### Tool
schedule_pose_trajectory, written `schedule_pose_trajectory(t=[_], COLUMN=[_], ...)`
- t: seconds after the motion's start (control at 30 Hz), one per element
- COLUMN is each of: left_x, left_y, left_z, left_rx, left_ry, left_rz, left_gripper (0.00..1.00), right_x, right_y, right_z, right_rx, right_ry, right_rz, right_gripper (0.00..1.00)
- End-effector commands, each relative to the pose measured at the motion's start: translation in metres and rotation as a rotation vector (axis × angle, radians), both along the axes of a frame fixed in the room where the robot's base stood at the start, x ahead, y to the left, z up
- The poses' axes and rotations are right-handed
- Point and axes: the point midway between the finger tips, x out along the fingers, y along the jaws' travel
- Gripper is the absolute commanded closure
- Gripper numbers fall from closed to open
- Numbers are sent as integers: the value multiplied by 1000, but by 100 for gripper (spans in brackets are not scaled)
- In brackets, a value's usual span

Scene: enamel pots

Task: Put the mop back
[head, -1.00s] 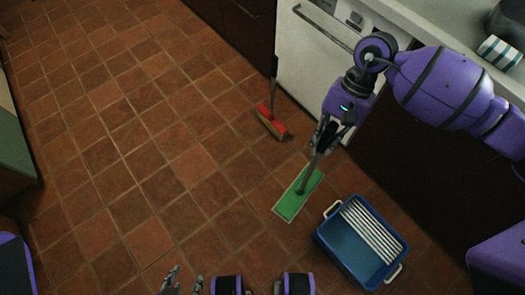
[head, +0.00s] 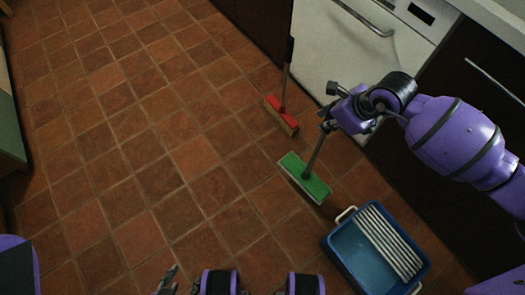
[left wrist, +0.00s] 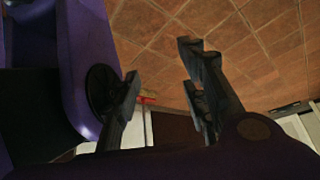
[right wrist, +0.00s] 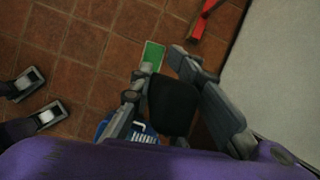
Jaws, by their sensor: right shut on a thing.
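The mop has a flat green head (head: 304,178) and a thin grey handle (head: 316,153). My right gripper (head: 328,122) is shut on the handle near its top. The handle leans slightly, and I cannot tell whether the head touches the floor. In the right wrist view, the handle's dark end (right wrist: 172,104) sits between the fingers, with the green head (right wrist: 152,56) beyond. My left gripper (head: 168,281) is low at the bottom edge of the head view. In the left wrist view its fingers (left wrist: 160,66) are apart with nothing between them.
A red broom (head: 281,115) stands upright by the white dishwasher front (head: 350,60). A blue bucket (head: 352,262) with a white ribbed wringer (head: 390,240) is on the floor, right of the mop head. Dark cabinets (head: 475,100) line the right side. The tiled floor at left is clear.

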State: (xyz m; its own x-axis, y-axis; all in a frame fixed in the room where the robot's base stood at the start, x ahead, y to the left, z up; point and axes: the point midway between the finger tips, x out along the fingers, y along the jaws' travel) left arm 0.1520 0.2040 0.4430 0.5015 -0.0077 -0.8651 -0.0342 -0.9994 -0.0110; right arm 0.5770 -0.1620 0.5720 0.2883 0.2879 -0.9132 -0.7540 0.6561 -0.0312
Motion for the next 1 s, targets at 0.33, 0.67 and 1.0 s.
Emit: schedule_pose_trajectory(t=[0.33, 0.67, 1.0], left_x=[2, 4, 9], left_y=[1, 2, 3], left_z=[-9, -21, -31], left_rx=[2, 4, 7], left_ry=[-2, 2, -1], left_rz=[0, -8, -24], left_gripper=[60, 60, 60], right_x=[5, 6, 7], right_y=[-2, -2, -2], right_z=[-36, -76, -106], right_rx=[1, 2, 1], right_ry=[4, 3, -1], right_rz=[-87, -86, -84], right_gripper=[100, 100, 100])
